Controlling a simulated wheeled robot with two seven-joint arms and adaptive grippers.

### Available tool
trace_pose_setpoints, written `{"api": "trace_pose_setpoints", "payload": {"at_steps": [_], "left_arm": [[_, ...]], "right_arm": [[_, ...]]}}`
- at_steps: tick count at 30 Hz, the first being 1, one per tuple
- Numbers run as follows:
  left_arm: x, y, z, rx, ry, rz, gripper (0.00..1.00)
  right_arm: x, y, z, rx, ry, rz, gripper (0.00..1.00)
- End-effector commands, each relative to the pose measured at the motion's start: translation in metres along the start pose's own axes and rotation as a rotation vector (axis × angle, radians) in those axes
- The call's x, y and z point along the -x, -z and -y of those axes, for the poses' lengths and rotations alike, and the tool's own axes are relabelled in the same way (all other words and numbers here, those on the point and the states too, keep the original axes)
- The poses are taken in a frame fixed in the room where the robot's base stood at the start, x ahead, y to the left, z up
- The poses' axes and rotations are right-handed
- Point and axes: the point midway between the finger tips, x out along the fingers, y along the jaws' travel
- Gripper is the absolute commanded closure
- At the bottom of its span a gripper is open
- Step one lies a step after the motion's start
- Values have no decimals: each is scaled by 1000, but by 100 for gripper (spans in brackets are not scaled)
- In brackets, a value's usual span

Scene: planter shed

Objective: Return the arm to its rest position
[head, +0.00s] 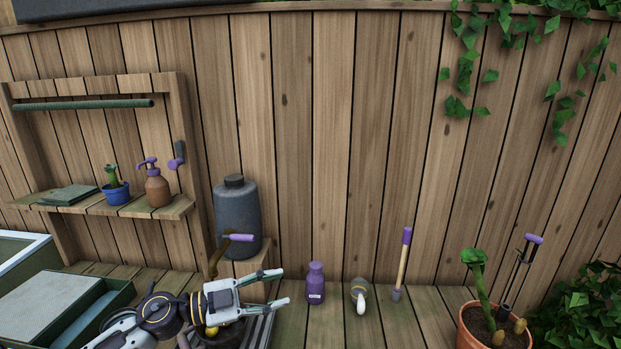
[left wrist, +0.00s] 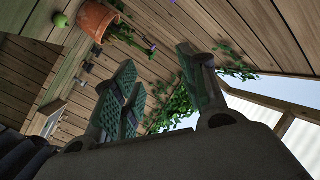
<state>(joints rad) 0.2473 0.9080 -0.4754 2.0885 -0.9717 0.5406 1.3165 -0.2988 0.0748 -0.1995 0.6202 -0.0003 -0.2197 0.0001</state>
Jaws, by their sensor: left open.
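My left gripper (head: 284,287) is at the lower left of the head view, pointing right, with its two fingers apart and nothing between them. It is above the slatted bench, left of the purple bottle (head: 316,285) and apart from it. In the left wrist view the open fingers (left wrist: 156,64) show with green pads and an empty gap. My right gripper is in neither view.
A dark jug (head: 237,213) stands on a block behind my left gripper. A shelf (head: 120,206) holds a blue pot and a brown spray bottle. A terracotta pot (head: 480,336) is at the right; it also shows in the left wrist view (left wrist: 96,19).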

Motion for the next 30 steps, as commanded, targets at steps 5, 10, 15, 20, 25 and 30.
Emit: {"api": "trace_pose_setpoints", "payload": {"at_steps": [5, 10, 15, 20, 25, 30], "left_arm": [[-7, 10, 18, 24, 182, -39, 58], [-4, 11, 36, 57, 354, -38, 58], [6, 4, 51, 104, 518, -3, 58], [20, -9, 60, 158, 660, 59, 58], [38, -30, 62, 227, 791, 154, 58], [59, -54, 56, 307, 898, 274, 58]], "right_arm": [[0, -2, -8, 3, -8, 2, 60], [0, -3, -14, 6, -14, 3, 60], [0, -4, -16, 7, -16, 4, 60], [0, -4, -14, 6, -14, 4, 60], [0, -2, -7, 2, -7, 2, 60], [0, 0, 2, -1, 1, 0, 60]]}}
